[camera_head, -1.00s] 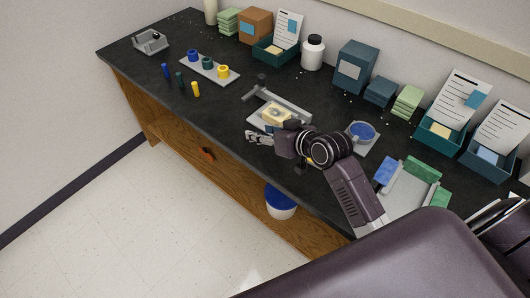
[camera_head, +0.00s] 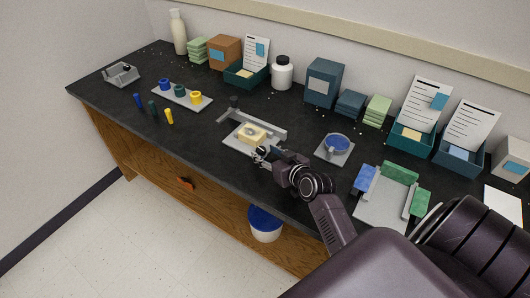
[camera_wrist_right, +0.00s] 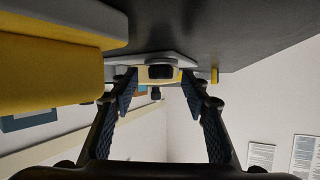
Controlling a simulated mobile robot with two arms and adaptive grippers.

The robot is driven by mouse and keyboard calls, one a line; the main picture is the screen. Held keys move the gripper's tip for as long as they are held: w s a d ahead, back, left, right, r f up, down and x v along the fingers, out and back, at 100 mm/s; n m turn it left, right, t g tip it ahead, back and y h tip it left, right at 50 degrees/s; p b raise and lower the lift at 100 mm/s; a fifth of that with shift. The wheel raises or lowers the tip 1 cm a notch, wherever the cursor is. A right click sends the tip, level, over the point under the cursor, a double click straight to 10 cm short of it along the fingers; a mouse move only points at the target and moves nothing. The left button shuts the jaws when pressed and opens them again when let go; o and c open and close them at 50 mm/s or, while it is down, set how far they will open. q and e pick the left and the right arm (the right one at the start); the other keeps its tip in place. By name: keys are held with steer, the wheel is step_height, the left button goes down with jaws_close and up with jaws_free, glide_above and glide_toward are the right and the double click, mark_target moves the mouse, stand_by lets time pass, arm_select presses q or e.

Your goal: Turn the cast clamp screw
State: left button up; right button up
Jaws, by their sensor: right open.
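The pale yellow cast block (camera_head: 252,132) sits on a light grey plate (camera_head: 236,144) with a long grey bar behind it. A dark knob (camera_head: 234,101) stands at the bar's left end; I cannot tell whether it is the clamp screw. My right gripper (camera_head: 261,153) is open at the front edge of the plate, close to the block. In the right wrist view the gripper (camera_wrist_right: 166,105) has its fingers apart, with a dark-ended grey part (camera_wrist_right: 160,72) beyond and between them. A large yellow block (camera_wrist_right: 50,72) fills the left. No contact is visible. My left gripper is out of view.
A grey dish holder with a blue bowl (camera_head: 336,144) stands right of the plate. A grey tray (camera_head: 381,208) with blue and green blocks is farther right. Coloured pegs (camera_head: 153,112) and a cup rack (camera_head: 180,98) are left. Boxes and bottles line the back.

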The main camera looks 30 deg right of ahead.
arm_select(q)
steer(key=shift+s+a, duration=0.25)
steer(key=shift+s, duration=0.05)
arm_select(e)
steer(key=shift+w+f, duration=0.15)
steer(key=shift+w, duration=0.2)
steer(key=shift+c, duration=0.6)
steer(key=c, duration=1)
steer(key=p, duration=0.1)
steer(key=m+h+p, duration=0.1)
steer(key=p, duration=0.1)
steer(key=shift+a+r, duration=0.2)
steer(key=shift+r, duration=0.1)
jaws_close()
steer(key=shift+f+m+h+p, duration=0.15)
steer(key=shift+m+h+p, duration=0.3)
steer(key=shift+p, duration=0.25)
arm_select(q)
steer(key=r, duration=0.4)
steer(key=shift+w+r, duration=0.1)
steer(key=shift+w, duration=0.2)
